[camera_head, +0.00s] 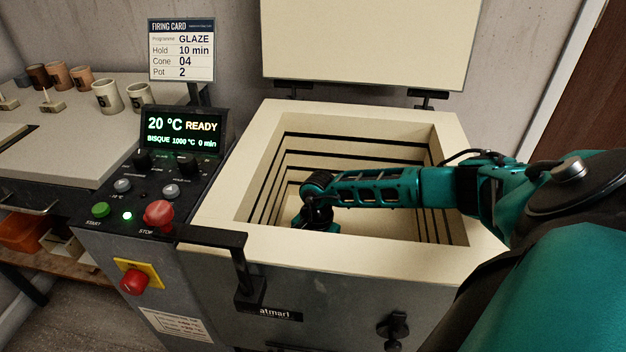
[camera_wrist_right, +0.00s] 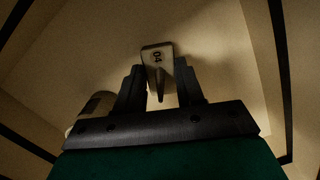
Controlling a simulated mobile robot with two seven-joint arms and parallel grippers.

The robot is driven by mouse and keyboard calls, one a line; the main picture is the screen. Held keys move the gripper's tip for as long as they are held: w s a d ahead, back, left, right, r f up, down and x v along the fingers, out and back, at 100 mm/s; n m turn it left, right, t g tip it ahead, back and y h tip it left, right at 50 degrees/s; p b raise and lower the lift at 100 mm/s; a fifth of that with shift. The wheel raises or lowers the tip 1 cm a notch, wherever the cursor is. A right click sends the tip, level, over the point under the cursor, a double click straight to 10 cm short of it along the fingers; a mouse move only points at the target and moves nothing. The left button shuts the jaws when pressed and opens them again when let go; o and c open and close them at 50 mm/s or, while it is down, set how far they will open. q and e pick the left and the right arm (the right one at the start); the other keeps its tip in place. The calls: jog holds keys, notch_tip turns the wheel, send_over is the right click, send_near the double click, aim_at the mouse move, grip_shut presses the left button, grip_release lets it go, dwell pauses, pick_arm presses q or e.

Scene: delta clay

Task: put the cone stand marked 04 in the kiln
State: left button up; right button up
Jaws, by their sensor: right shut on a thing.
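The cone stand marked 04 (camera_wrist_right: 157,56) is in the right wrist view, a small pale block with a dark cone. My right gripper (camera_wrist_right: 160,88) is shut on it, with one finger on each side. In the head view my right arm reaches down into the open kiln (camera_head: 213,219), and the gripper's tips are hidden there. The kiln's pale floor and walls surround the stand in the wrist view. I cannot tell whether the stand touches the floor. My left gripper is not in view.
A pale cup-like pot (camera_wrist_right: 92,108) is inside the kiln, left of the gripper. The kiln lid (camera_head: 365,40) stands raised. The control panel (camera_head: 150,190) and firing card (camera_head: 181,50) are at the left. A table (camera_head: 60,150) holds pots and other cone stands.

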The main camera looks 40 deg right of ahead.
jog(key=o, duration=1.1)
jog(key=shift+c, duration=0.2)
jog(key=shift+r+p, duration=0.3)
notch_tip(320, 180, up, 12)
jog(key=d+p, duration=0.1)
jog(key=p, duration=0.1)
jog(key=shift+w+d+f, duration=0.15)
jog(key=shift+w+f, duration=0.05)
jog(key=shift+f, duration=0.05)
